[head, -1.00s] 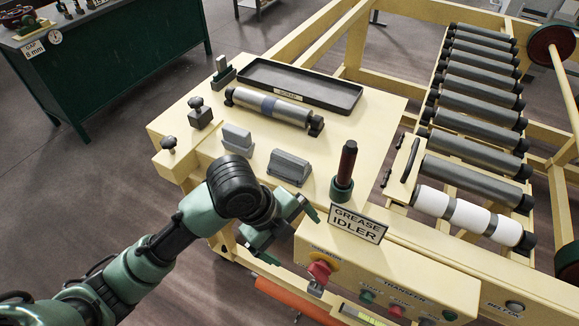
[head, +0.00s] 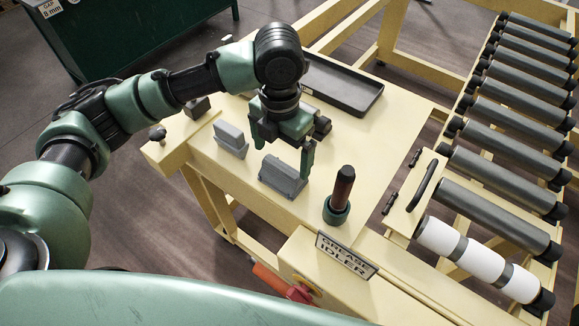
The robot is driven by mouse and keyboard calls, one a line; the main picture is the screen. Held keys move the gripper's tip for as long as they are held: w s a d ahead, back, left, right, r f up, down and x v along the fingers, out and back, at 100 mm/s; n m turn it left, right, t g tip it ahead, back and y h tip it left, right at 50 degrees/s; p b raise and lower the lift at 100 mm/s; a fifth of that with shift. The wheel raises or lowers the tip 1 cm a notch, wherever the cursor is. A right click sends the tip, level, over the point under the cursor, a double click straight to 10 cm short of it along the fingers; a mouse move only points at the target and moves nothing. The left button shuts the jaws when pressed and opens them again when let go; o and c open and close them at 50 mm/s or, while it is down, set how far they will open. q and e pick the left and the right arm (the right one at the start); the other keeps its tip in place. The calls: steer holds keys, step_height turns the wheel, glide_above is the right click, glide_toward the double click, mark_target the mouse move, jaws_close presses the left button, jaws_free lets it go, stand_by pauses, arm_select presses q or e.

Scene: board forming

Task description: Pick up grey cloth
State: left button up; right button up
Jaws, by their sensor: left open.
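Two small grey pieces stand on the cream table top. The nearer one is a wedge-shaped grey piece (head: 283,177), and the other is a slimmer upright grey piece (head: 231,139) to its left. I cannot tell for certain which is the grey cloth. My left gripper (head: 282,161) points down with its fingers open and apart, over the far side of the wedge-shaped piece. One finger overlaps its right end in the picture. Contact cannot be told, and nothing shows held. My right gripper is not in view.
A dark tray (head: 345,85) lies behind the gripper. A dark red-handled tool (head: 343,188) stands upright in a green holder to the right. The "GREASE IDLER" sign (head: 346,256) is at the front. Conveyor rollers (head: 500,175) fill the right side.

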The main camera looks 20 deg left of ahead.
mark_target(281, 168)
arm_select(q)
steer(key=f, duration=0.1)
steer(key=f+p, duration=0.1)
steer(key=f, duration=0.1)
steer(key=shift+s+a, duration=0.25)
steer(key=shift+s, duration=0.15)
steer(key=shift+w+d+f+p, duration=0.15)
steer(key=shift+f+p, duration=0.1)
steer(key=shift+f, duration=0.4)
steer(key=shift+w+a+f+p, duration=0.1)
steer(key=shift+w+f+p, duration=0.1)
steer(key=shift+f, duration=0.4)
steer(key=shift+s+f, duration=0.1)
steer(key=shift+f, duration=0.2)
steer(key=c, duration=1)
steer(key=shift+r+b, duration=1.1)
steer(key=shift+r, duration=8.95)
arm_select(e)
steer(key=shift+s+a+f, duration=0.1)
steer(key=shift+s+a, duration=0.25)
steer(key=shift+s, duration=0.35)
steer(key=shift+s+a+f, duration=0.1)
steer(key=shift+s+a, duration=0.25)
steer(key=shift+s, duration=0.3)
